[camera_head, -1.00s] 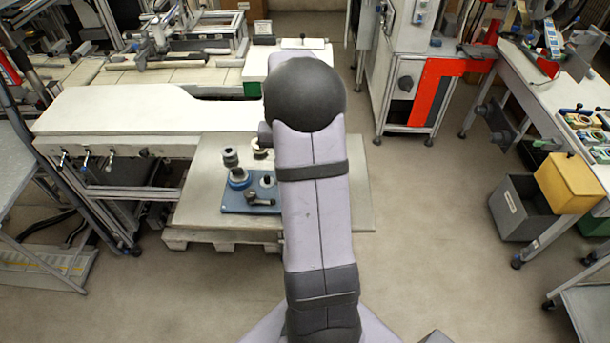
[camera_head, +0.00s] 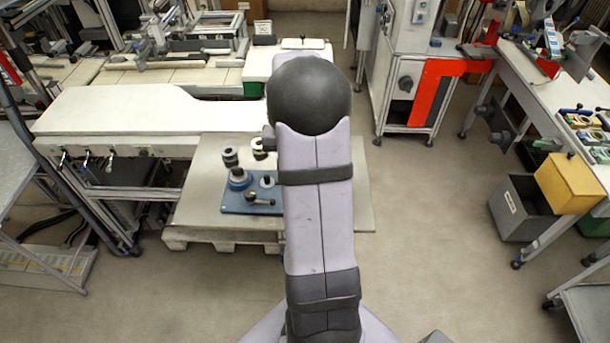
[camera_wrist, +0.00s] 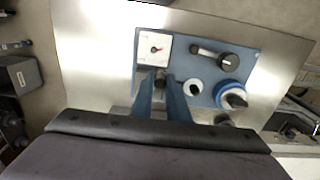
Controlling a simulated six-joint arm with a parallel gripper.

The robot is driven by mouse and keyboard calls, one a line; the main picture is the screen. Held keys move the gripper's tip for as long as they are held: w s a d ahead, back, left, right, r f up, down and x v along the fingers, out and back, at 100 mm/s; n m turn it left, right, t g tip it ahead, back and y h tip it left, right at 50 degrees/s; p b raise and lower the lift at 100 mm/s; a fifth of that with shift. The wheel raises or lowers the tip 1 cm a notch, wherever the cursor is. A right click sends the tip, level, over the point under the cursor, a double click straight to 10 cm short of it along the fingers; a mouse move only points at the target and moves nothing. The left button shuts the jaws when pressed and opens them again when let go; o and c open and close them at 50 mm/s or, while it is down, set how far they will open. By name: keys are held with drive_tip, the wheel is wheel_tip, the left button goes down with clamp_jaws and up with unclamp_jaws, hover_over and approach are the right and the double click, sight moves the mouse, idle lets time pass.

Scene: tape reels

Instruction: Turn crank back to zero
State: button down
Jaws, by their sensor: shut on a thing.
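In the wrist view, a white square dial (camera_wrist: 154,50) with a red pointer lies on the blue base plate (camera_wrist: 181,52). A dark knob (camera_wrist: 160,82) stands just below the dial, between the two blue fingers of my gripper (camera_wrist: 161,92). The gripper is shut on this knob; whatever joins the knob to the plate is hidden. A dark lever with a round end (camera_wrist: 228,62) lies on the plate to the right and also shows in the head view (camera_head: 260,200). In the head view my arm hides the gripper and the dial.
A white reel (camera_wrist: 194,87) and a blue-and-white reel (camera_wrist: 232,96) sit right of the fingers. The plate rests on a pale table (camera_head: 195,200). A dark bin (camera_head: 522,212) and a yellow bin (camera_head: 570,185) stand far right.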

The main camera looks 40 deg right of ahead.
drive_tip(key=shift+d, duration=0.15)
drive_tip(key=shift+s+d+r, duration=0.1)
drive_tip(key=shift+s+d, duration=0.2)
drive_tip(key=shift+s, duration=0.25)
drive_tip(key=shift+s+d+p, duration=0.3)
drive_tip(key=shift+s+d, duration=0.05)
drive_tip(key=shift+d, duration=0.35)
